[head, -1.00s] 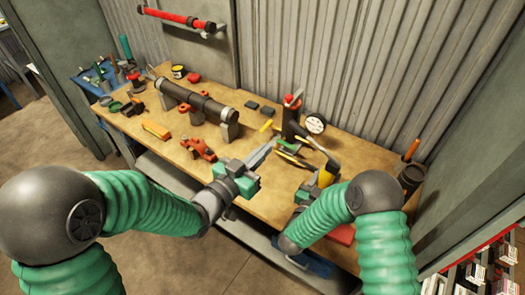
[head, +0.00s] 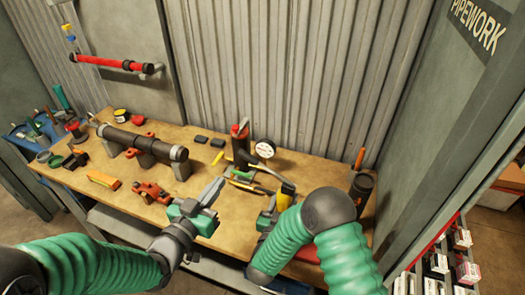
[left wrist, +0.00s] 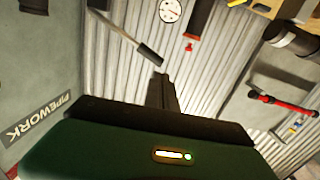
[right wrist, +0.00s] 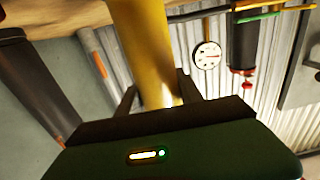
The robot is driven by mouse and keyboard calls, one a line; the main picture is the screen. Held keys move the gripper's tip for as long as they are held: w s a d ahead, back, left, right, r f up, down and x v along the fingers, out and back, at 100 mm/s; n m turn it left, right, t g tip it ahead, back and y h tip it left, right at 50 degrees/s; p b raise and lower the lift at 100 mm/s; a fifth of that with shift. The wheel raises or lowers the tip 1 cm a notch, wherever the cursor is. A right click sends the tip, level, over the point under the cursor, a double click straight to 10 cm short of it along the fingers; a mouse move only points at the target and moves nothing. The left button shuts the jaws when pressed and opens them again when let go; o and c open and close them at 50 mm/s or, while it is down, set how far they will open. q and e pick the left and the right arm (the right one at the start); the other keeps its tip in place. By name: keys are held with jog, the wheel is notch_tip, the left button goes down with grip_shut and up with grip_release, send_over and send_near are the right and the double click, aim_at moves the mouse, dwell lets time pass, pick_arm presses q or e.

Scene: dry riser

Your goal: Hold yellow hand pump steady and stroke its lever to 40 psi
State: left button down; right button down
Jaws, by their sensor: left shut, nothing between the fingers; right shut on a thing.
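The yellow hand pump (head: 287,194) stands near the right end of the bench; its lower part is hidden by my right arm. My right gripper (head: 270,210) is shut on its yellow body, which also fills the upper middle of the right wrist view (right wrist: 143,45). The pump's dark lever (head: 268,172) reaches up and left from its top. The lever's black grip (left wrist: 150,54) shows in the left wrist view, just beyond the fingertips. My left gripper (head: 218,188) is shut and empty, left of the lever and apart from it. A white gauge (right wrist: 207,55) stands behind; I cannot read its value.
The wooden bench (head: 215,240) carries a dark pipe on supports (head: 140,142), red fittings (head: 150,191) and a dark red-topped cylinder (head: 240,140). A dark container (head: 361,190) stands at the right end. A corrugated wall (head: 300,80) closes the back.

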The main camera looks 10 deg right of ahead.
pick_arm(q)
jog(key=d+r+m, duration=0.1)
jog(key=m, duration=0.1)
jog(key=d+r+m+h, duration=0.1)
jog(key=d, duration=0.1)
jog(key=d+r+m, duration=0.1)
jog(key=d+m, duration=0.1)
jog(key=shift+r+m+t+h, duration=0.2)
jog(key=shift+m+t+h, duration=0.1)
jog(key=shift+t+h, duration=0.1)
jog(key=r, duration=0.1)
send_over(267, 169)
jog(key=a, duration=0.4)
jog(key=f, duration=0.1)
jog(key=w+a+f, duration=0.1)
jog(key=f, duration=0.1)
jog(key=shift+a+f, duration=0.2)
